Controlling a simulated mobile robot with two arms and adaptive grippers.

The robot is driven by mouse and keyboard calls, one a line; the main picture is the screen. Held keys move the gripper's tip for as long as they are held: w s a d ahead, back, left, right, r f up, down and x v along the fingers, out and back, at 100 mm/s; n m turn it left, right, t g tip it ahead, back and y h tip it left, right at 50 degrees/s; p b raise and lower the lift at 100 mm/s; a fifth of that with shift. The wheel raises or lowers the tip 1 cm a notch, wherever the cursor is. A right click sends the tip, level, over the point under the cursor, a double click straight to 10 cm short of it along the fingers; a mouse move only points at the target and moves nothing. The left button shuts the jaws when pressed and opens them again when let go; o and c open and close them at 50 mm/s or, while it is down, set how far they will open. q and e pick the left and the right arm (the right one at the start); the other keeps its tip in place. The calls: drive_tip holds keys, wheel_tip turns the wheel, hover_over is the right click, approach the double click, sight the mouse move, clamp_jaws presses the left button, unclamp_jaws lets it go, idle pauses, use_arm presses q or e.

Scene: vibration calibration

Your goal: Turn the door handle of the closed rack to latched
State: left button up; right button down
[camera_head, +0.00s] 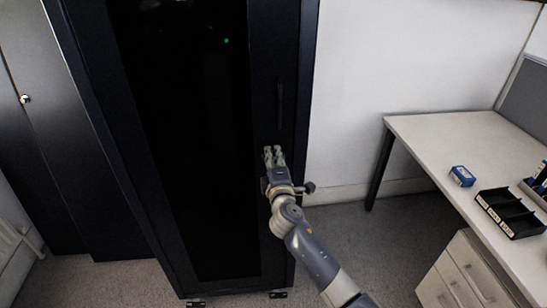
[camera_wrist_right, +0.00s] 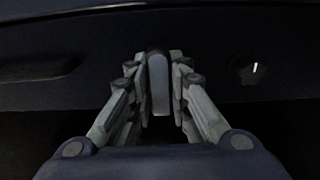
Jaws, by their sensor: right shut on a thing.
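The closed rack (camera_head: 262,60) is tall and black, with a dark door panel (camera_head: 190,130) and a small green light inside. My right gripper (camera_head: 273,153) is at the right-hand frame of its door, below a dark upright bar or recess (camera_head: 280,103). In the right wrist view my right gripper (camera_wrist_right: 158,95) is shut on the door handle (camera_wrist_right: 158,75), a smooth grey lever with a dark rounded end. The lever stands upright in that view, across the long direction of the door frame. In the head view my gripper hides the lever. My left gripper is out of view.
In the right wrist view a dark round knob (camera_wrist_right: 250,68) with a white mark is to the right, and a long recess (camera_wrist_right: 40,68) to the left. A desk (camera_head: 440,140) with a blue box (camera_head: 462,175) and black tray (camera_head: 510,212) stands right. Carpet between is clear.

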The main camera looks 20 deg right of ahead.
drive_tip(key=c, duration=1.5)
unclamp_jaws()
drive_tip(key=v, duration=1.2)
drive_tip(key=s+a+f+m+g+y, duration=0.15)
drive_tip(key=s+f+g, duration=0.35)
drive_tip(key=f, duration=1.4)
drive_tip(key=s+f+m+g+y, duration=0.25)
drive_tip(key=s+f, duration=0.55)
drive_tip(key=f, duration=1.1)
drive_tip(key=s+f+m+g, duration=0.3)
drive_tip(key=s+f, duration=0.4)
drive_tip(key=s, duration=0.5)
drive_tip(key=s+d+f+m+g, duration=0.1)
drive_tip(key=s+f+m+g, duration=0.2)
drive_tip(key=s+f, duration=0.4)
drive_tip(key=s+d+f+m+g, duration=0.1)
drive_tip(key=s+f+m+g, duration=0.2)
drive_tip(key=s, duration=1.5)
drive_tip(key=shift+s+d+f, duration=0.1)
drive_tip(key=shift+f, duration=0.85)
drive_tip(key=shift+s+d+f, duration=0.1)
drive_tip(key=shift+s+f, duration=0.05)
drive_tip(key=shift+f, duration=0.8)
